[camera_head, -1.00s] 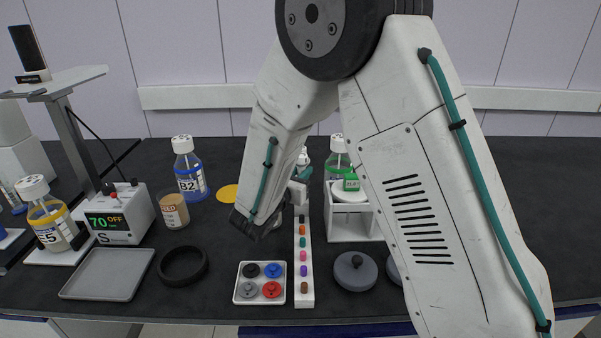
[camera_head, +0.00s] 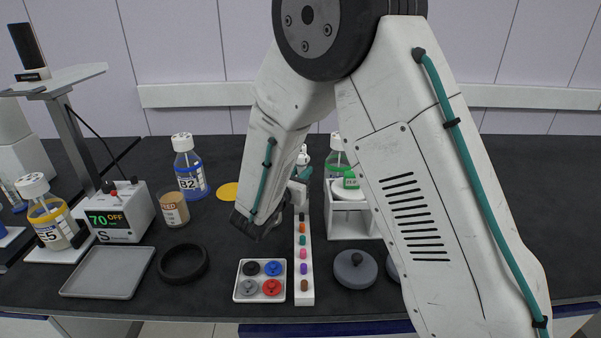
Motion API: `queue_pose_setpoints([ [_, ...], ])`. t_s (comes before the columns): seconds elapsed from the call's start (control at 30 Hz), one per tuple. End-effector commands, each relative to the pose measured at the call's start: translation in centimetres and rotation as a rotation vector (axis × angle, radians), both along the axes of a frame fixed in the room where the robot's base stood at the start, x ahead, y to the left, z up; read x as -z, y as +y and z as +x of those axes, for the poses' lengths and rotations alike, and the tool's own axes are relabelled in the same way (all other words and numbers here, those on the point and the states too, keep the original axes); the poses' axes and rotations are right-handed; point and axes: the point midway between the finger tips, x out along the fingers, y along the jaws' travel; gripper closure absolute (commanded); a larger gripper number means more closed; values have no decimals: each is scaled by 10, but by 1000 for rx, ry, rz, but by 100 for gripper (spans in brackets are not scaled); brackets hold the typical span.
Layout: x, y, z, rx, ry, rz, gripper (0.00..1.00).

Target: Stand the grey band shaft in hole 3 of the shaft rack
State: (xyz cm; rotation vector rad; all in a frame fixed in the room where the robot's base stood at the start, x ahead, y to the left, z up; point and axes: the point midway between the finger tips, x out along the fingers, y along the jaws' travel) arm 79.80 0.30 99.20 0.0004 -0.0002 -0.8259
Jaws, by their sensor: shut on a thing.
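The shaft rack (camera_head: 304,295) is a narrow white strip running front to back near the middle of the bench. A row of coloured tops shows along it: black, orange, teal, pink, purple and brown. Hole numbers are not readable. My gripper (camera_head: 297,192) is at the rack's far end, mostly hidden behind my arm. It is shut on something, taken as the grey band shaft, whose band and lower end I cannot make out. I cannot tell whether the shaft touches the rack.
Left of the rack is a white tray (camera_head: 238,292) with black, blue, grey and red knobbed pieces. A dark grey round lid (camera_head: 355,270) lies right. A white stand (camera_head: 346,226) is behind it. A black ring (camera_head: 183,264) and grey tray (camera_head: 107,273) lie left.

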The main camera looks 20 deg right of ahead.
Motion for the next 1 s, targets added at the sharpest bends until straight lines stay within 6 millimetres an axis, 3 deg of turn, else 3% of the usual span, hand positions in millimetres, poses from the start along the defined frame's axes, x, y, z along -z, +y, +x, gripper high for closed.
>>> queue_pose_setpoints([
  [0.7, 5, 0, 0, 0, 1, 1, 100],
  [0.73, 5, 0, 0, 0, 1, 1, 78],
  [0.8, 5, 0, 0, 0, 1, 1, 58],
  [1.0, 5, 0, 0, 0, 0, 0, 55],
])
